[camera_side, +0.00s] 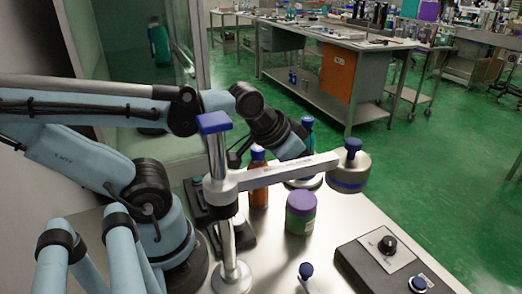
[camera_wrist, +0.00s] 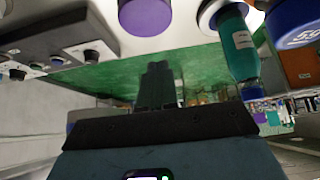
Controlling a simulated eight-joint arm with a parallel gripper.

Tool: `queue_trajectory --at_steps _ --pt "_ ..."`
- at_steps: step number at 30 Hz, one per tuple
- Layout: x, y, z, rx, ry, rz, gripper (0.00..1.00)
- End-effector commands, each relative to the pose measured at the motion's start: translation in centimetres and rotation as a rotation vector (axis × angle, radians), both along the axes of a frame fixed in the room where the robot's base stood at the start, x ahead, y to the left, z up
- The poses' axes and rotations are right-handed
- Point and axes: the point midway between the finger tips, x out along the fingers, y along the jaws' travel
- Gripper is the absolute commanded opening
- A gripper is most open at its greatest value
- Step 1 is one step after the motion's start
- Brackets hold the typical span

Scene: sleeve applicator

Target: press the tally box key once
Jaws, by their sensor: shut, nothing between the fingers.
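My gripper (camera_wrist: 157,85) is shut and empty in the wrist view, in the air with no box or key at its fingertips. In the side view its tips are hidden behind the stand's bar. A dark box (camera_side: 352,265) with a black knob and a blue-topped button (camera_side: 419,283) is at the front right, well away from my wrist. Smaller dark boxes (camera_side: 244,241) sit at the left, partly hidden by the stand. In the wrist view, panels with black knobs and small buttons (camera_wrist: 57,61) show at upper left. No readable label tells which is the tally box.
A metal stand (camera_side: 222,165) with a long bar and round weight (camera_side: 350,172) crosses in front of my wrist. A purple-lidded jar (camera_side: 300,215), an orange bottle (camera_side: 258,185) and a teal bottle (camera_wrist: 236,45) stand close by. A blue-topped post (camera_side: 306,270) is at the front.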

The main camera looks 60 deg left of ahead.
Motion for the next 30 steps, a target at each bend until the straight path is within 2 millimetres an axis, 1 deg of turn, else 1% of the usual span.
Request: queue_trajectory --at_steps 5,8,11,21,22,24,26,30 --pt "0.0 0.1 0.2 0.000 0.001 0.003 0.00" --pt "0.0 0.1 1.1 0.000 0.001 0.003 0.00" --pt "0.0 0.1 2.7 0.001 0.001 0.004 0.00" --pt "0.0 0.1 9.4 0.001 0.002 0.004 0.00" --pt "-0.1 0.6 9.5 -0.002 0.008 0.029 0.00" --pt "-0.8 2.5 9.2 -0.019 0.035 0.133 0.00" --pt "-1.4 3.9 9.1 -0.034 0.055 0.214 0.00" --pt "-3.3 7.2 8.9 -0.073 0.106 0.428 0.00"
